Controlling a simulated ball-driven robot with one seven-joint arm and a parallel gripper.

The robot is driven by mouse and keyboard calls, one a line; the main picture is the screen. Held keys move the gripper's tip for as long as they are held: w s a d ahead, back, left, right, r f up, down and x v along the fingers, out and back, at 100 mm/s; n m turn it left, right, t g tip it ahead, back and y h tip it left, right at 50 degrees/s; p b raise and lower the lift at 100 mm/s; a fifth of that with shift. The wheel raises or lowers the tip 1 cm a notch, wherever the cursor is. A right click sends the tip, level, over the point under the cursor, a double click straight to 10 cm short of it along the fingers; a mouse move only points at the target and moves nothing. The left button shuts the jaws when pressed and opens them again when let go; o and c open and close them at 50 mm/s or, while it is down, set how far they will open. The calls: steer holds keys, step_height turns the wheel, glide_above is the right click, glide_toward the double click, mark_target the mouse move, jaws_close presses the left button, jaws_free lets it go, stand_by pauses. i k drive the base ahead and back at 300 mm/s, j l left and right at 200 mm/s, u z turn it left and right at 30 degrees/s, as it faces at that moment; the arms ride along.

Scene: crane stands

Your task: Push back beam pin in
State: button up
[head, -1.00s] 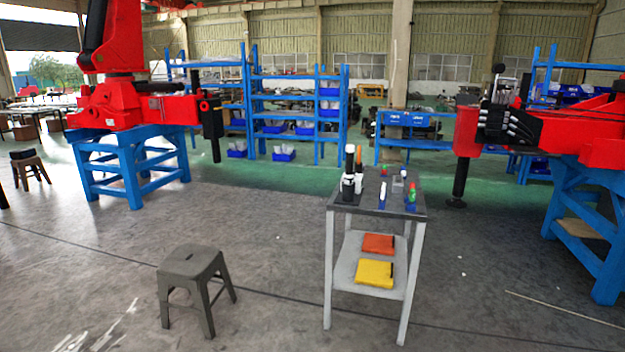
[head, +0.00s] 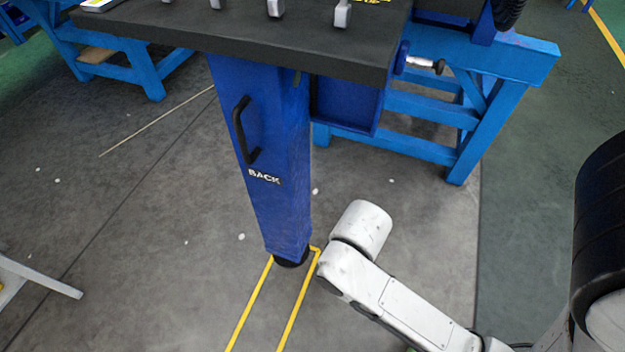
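A blue upright leg (head: 272,160) labelled BACK, with a black handle, stands on the floor under a dark flat top. A silver pin (head: 420,62) with a dark end sticks out to the right from a blue bracket (head: 401,58) just under the dark top's right end. It looks like the back beam pin; how deep it sits I cannot tell. My white arm shows at the lower right, below the pin and apart from it. I do not see my gripper's fingers.
A blue trestle frame (head: 510,92) stands behind and right of the pin. A black tyre-like cylinder (head: 605,220) fills the right edge. Yellow lines (head: 300,297) mark the floor by the leg's foot. Grey floor at the left is mostly clear.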

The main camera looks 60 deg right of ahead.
mark_target(436, 66)
steer(key=z, duration=2.05)
